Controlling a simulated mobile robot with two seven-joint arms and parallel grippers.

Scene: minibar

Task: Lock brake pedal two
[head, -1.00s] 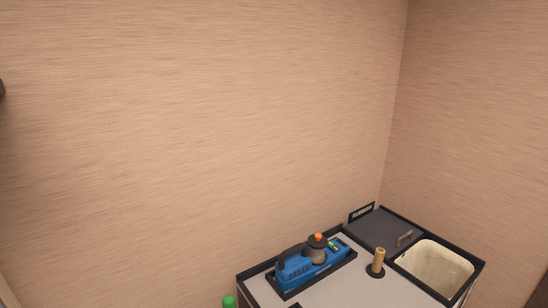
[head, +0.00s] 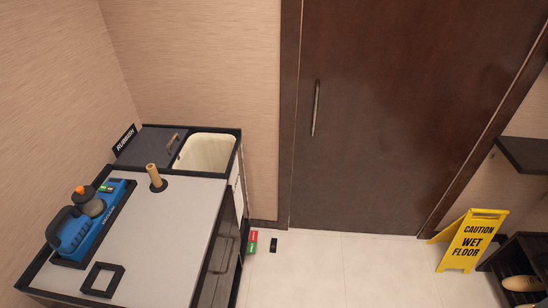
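A red and green pedal pair (head: 252,242) sticks out low at the far right end of the minibar cart (head: 150,235), just above the floor. The red part is above the green part. The lettering on them is too small to read, so I cannot tell which pedal is number two or whether it is locked. A small black piece (head: 274,244) lies on the floor beside them. Neither of my grippers is in view.
The cart top carries a blue device (head: 85,232), a wooden post (head: 153,175), a black square frame (head: 101,280) and a cream bin (head: 208,152). A brown door (head: 375,120) stands behind. A yellow wet floor sign (head: 470,240) stands at right. The tiled floor between is clear.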

